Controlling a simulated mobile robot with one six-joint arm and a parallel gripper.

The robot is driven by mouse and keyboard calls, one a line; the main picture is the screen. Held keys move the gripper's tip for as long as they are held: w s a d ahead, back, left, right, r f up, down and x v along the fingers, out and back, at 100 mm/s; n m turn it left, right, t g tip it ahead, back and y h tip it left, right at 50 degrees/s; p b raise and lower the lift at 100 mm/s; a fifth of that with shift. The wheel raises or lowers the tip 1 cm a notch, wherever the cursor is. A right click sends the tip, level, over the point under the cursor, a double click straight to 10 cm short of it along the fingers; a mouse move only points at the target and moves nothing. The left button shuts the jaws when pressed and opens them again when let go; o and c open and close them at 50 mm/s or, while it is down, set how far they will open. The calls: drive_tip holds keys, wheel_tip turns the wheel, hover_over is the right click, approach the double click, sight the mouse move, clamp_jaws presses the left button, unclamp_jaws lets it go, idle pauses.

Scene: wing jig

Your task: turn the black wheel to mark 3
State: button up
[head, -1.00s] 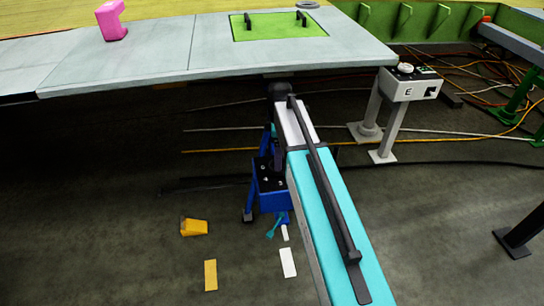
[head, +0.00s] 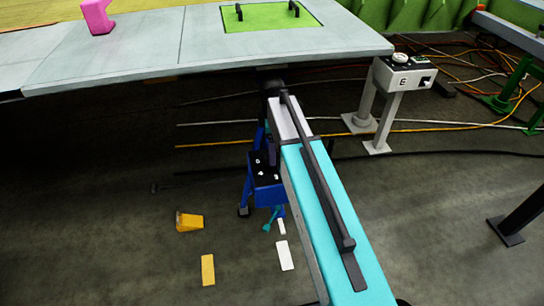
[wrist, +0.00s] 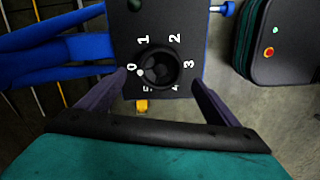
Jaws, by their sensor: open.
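The black wheel (wrist: 158,70) sits on the dark top plate of a blue stand. White marks 0 to 5 ring it in the wrist view. A small pale dot on the wheel's left rim lies beside mark 0. Mark 3 (wrist: 189,64) is to the wheel's right. My gripper (wrist: 158,80) is open, with one finger on the left and one on the right of the wheel. I cannot tell whether the fingers touch it. In the head view the blue stand (head: 267,193) stands beside my arm, and the wheel cannot be made out there.
A grey table (head: 120,55) with a green panel (head: 268,17) and a pink block (head: 97,17) spans the back. A grey control post (head: 400,78) stands at right among cables. A yellow wedge (head: 189,221) lies on the floor, left of the stand.

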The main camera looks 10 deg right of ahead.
drive_tip(key=shift+f, duration=2.45)
drive_tip(key=shift+c, duration=0.3)
drive_tip(key=c, duration=1)
